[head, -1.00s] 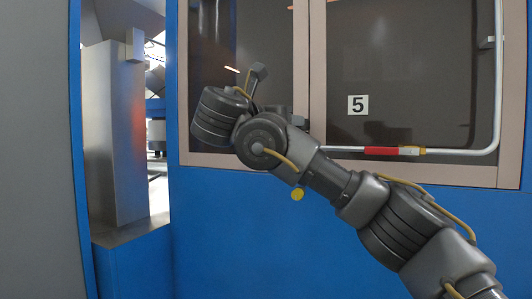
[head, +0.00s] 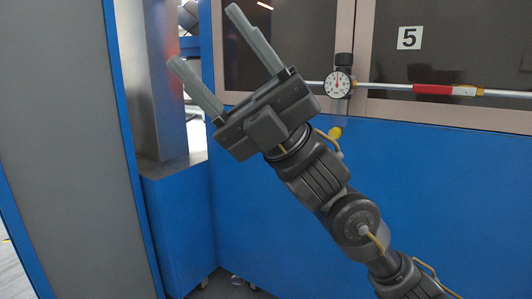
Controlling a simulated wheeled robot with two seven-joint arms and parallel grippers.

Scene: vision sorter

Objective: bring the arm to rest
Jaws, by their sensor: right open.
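My right gripper (head: 217,58) is in the head view, upper left of the middle. Its two grey fingers are spread apart with nothing between them, and they point up and to the left. My right arm reaches in from the lower right corner, in front of a blue machine (head: 430,210). The gripper touches nothing that I can see. My left gripper is not in view.
A grey panel (head: 60,130) stands at the left. A metal column (head: 150,80) rises behind the gripper.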

